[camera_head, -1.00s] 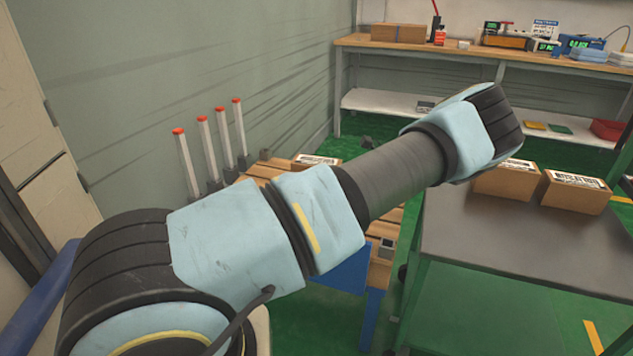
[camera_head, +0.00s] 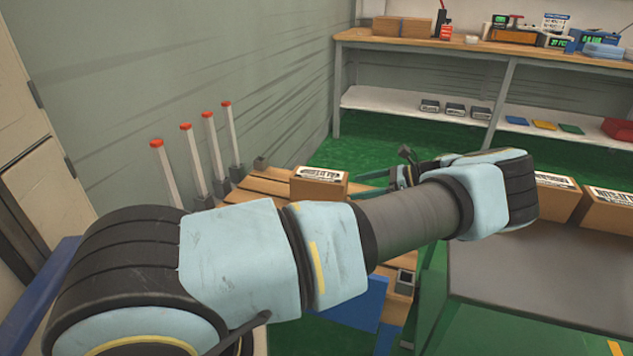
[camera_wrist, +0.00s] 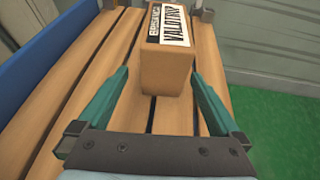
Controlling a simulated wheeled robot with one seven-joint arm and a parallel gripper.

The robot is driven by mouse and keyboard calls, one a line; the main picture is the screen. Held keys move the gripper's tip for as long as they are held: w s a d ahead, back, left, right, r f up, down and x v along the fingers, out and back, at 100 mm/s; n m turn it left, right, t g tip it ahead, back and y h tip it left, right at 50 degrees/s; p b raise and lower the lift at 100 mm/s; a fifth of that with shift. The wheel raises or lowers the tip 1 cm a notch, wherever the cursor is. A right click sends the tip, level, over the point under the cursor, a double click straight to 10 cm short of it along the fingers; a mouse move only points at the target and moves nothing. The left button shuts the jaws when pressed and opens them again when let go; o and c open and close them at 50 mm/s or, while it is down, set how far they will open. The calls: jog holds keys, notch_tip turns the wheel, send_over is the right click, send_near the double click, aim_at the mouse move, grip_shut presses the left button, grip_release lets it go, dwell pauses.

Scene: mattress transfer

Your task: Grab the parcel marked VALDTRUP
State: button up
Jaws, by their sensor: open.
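The parcel marked VALDTRUP (camera_wrist: 166,62) is a brown box with a black and white label on top. It stands on a wooden slatted pallet (camera_wrist: 50,115). It also shows in the head view (camera_head: 319,189), at the pallet's far end. My gripper (camera_wrist: 163,78) is open in the wrist view, with one green finger on each side in front of the parcel. The parcel lies ahead of the fingertips, roughly centred between them, and is not gripped. In the head view my gripper (camera_head: 388,176) is partly hidden by my arm, just right of the parcel.
Two more labelled boxes stand on the grey table (camera_head: 510,275) at the right, partly behind my arm. Posts with red tops (camera_head: 229,137) line the pallet's left side. A workbench (camera_head: 450,46) with tools stands at the back. Green floor is clear between pallet and bench.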

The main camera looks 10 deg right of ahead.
aim_at(327, 190)
jog(key=x, duration=0.5)
jog(key=shift+w, duration=0.45)
jog(key=shift+p+x, duration=0.6)
jog(key=shift+x, duration=2.35)
jog(key=shift+s, duration=0.1)
jog(key=shift+c, duration=0.4)
jog(key=shift+r, duration=0.1)
grip_shut()
